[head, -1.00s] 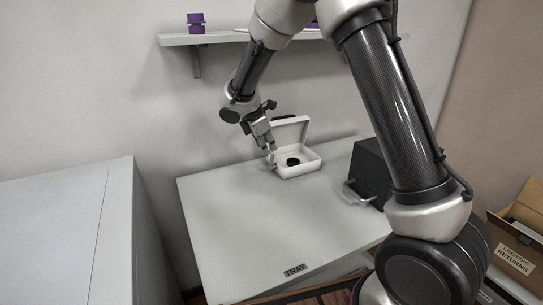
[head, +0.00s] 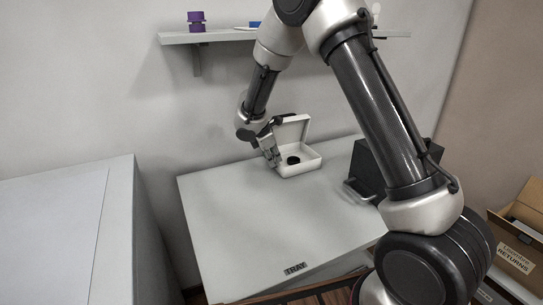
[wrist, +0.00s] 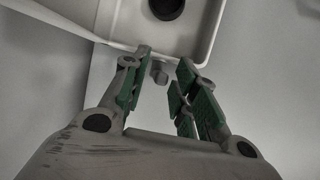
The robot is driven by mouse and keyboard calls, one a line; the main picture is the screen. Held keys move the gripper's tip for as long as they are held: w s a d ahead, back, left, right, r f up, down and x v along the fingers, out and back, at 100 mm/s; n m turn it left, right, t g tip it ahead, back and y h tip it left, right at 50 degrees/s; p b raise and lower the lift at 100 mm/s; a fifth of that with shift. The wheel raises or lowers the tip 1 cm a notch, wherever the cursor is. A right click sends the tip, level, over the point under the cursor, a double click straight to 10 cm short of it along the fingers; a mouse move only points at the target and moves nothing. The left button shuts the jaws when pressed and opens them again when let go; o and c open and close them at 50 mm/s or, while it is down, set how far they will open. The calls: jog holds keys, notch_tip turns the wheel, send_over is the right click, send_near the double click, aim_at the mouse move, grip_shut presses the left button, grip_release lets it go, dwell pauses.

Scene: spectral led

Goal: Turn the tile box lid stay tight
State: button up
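The white tile box (head: 312,164) stands on the grey table with its lid (head: 293,129) raised and a round black thing (head: 293,160) inside. Part of the box (wrist: 203,47) and the black thing (wrist: 166,5) also show in the wrist view. A small grey knob (wrist: 160,72), which looks like the lid stay, sticks out from the box's side. My gripper (head: 271,160) is at the box's left side. In the wrist view, its green-padded fingers (wrist: 163,76) stand apart on either side of the knob, with gaps visible; contact at the tips cannot be told.
A dark box with a handle (head: 370,174) stands right of the tile box. A wall shelf (head: 225,36) with purple items (head: 196,21) is above. A cardboard returns box (head: 517,250) is at far right.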

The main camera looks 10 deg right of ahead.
grip_shut()
jog(key=shift+d, duration=0.1)
jog(key=shift+d+t, duration=0.1)
jog(key=shift+t, duration=0.2)
jog(key=shift+s+d+f+m+t, duration=0.15)
jog(key=shift+s+m+t, duration=0.3)
jog(key=shift+t, duration=0.65)
jog(key=shift+s+f+t+y, duration=0.3)
jog(key=shift+s+t, duration=0.15)
jog(key=shift+t, duration=0.15)
jog(key=shift+o, duration=1.5)
grip_release()
